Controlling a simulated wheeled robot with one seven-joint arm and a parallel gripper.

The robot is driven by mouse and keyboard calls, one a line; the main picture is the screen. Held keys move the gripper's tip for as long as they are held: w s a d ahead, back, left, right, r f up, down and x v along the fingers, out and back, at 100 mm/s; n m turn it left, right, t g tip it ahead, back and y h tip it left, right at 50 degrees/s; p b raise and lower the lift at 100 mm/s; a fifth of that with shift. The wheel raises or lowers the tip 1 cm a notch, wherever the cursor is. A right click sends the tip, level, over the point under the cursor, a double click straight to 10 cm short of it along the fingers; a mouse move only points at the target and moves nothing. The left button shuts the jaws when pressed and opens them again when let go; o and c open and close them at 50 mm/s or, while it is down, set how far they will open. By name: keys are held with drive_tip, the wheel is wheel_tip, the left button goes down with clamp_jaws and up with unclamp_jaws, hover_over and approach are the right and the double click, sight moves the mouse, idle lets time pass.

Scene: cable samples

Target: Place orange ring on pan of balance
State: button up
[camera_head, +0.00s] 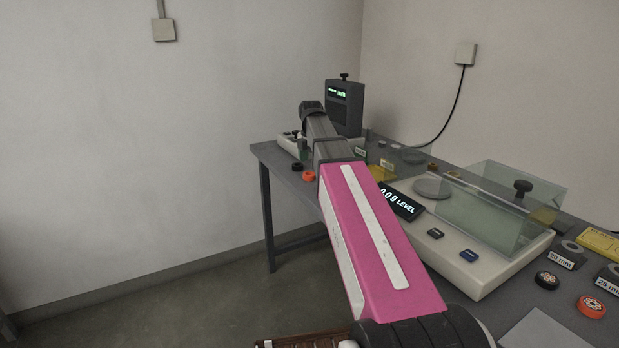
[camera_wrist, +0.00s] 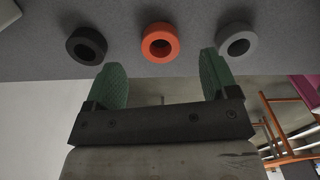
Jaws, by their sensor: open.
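The orange ring (camera_wrist: 175,42) lies on the grey bench top, between a black ring (camera_wrist: 73,46) on its left and a grey ring (camera_wrist: 249,40) on its right in the wrist view. My gripper (camera_wrist: 160,80) is open and empty, its green fingers pointing toward the orange ring but apart from it. In the head view the orange ring (camera_head: 309,176) sits near the bench's left edge, beside the black ring (camera_head: 297,167).
A dark instrument (camera_head: 344,106) stands at the back of the bench. Two round patterned pieces, one black (camera_head: 547,280) and one orange (camera_head: 591,306), lie at the front right near size labels. My pink arm hides part of the bench.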

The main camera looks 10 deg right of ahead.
sight(310, 172)
drive_tip(key=shift+f, duration=2.5)
drive_tip(key=c, duration=1.1)
drive_tip(key=shift+o, duration=0.2)
drive_tip(key=shift+r, duration=0.1)
